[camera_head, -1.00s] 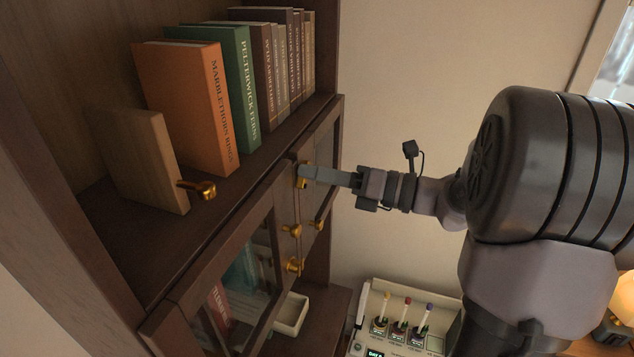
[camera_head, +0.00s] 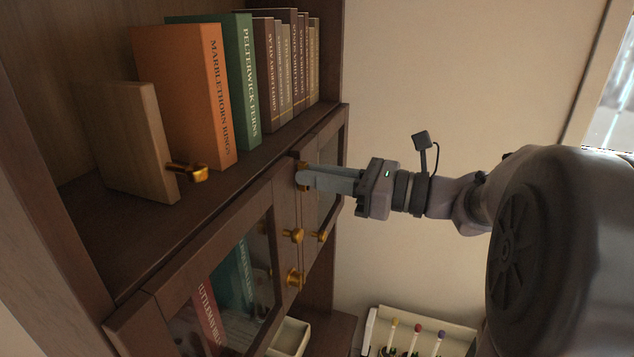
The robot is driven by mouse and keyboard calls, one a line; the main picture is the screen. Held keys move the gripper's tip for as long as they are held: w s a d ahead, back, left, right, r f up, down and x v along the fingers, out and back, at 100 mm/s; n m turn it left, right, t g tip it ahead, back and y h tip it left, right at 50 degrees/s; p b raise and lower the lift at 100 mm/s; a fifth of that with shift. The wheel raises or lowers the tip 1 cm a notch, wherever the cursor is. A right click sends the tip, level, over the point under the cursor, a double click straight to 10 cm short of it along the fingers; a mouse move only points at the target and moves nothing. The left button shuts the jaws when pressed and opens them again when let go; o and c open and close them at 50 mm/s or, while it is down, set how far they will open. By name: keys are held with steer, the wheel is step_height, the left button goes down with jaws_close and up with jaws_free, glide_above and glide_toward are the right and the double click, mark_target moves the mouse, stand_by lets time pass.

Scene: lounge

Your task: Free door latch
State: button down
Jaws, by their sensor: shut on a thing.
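A dark wooden cabinet has two glass-paned doors, a left door (camera_head: 205,262) and a narrower-looking right door (camera_head: 327,172), which appear shut. A brass latch piece (camera_head: 301,167) sits near the top where the doors meet. My gripper (camera_head: 302,177) reaches in from the right, with its fingertips shut on this upper brass latch and covering much of it. A brass knob (camera_head: 292,236) is below it on the left door, and another knob (camera_head: 321,236) is on the right door. A further brass fitting (camera_head: 295,278) sits lower on the left door's edge.
Above the doors, an open shelf holds an orange book (camera_head: 195,95), a green book (camera_head: 240,80), several brown books (camera_head: 285,70) and a wooden block with a brass peg (camera_head: 135,140). A white tray (camera_head: 289,338) and a box with coloured-topped tubes (camera_head: 420,322) stand below.

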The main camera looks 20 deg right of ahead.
stand_by(0.4)
steer(key=c, duration=1.4)
jaws_free()
steer(key=shift+c, duration=0.2)
steer(key=shift+s+d, duration=0.1)
steer(key=b+v, duration=0.2)
steer(key=v, duration=1.5)
steer(key=shift+s+r, duration=0.1)
